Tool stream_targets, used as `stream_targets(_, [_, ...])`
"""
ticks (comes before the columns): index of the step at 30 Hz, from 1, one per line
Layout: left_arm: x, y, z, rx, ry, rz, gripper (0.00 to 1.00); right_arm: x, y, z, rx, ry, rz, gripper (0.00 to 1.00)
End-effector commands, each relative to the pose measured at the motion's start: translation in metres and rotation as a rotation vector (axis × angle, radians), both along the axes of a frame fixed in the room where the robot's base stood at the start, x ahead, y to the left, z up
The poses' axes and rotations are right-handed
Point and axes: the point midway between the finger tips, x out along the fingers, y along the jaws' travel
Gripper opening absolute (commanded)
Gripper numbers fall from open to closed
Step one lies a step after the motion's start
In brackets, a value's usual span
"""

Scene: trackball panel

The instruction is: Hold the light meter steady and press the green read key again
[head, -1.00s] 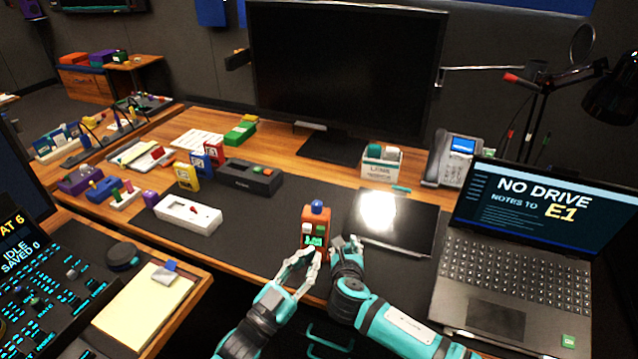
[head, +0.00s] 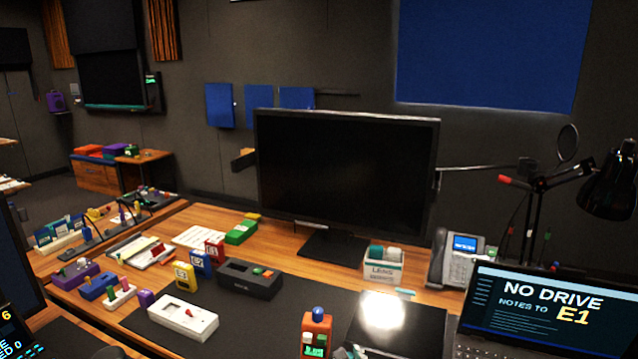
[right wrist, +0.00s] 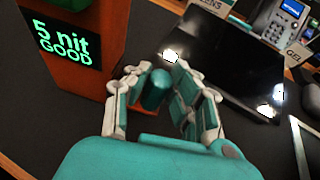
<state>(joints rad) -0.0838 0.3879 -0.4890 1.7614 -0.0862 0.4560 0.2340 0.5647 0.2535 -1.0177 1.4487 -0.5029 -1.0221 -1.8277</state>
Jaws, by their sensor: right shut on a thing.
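The light meter (head: 327,326) is an upright orange box with a blue dome on top; its lower part is cut off by the head view's bottom edge. Its front carries a pale patch and a green key (head: 321,339). In the right wrist view, its dark display (right wrist: 66,42) reads "5 nit GOOD" in green. My left gripper is out of view.
A dark glossy tablet (head: 400,330) lies right of the meter, with a laptop (head: 540,310) beyond it. The dark mat (head: 250,325) between that box and the meter is clear.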

Motion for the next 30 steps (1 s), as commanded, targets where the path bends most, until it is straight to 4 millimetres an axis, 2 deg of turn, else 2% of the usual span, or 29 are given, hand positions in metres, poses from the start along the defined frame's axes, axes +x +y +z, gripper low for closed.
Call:
stream_targets(11, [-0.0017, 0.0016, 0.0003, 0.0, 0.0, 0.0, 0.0, 0.0003, 0.0002, 0.0009, 0.001, -0.001, 0.001, 0.0])
stream_targets(12, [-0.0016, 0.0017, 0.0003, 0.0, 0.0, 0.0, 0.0, 0.0003, 0.0002, 0.0009, 0.001, -0.001, 0.001, 0.22])
stream_targets(18, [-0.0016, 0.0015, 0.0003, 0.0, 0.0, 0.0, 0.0, 0.0003, 0.0002, 0.0006, 0.001, -0.001, 0.0, 0.48])
stream_targets(26, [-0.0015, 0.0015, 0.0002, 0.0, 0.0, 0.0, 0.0, -0.0004, 0.0001, 0.0004, 0.0, 0.0, 0.0, 0.48])
stream_targets(30, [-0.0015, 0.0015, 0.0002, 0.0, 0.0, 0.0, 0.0, -0.0091, 0.0011, 0.0032, 0.0, 0.0, 0.001, 0.48])
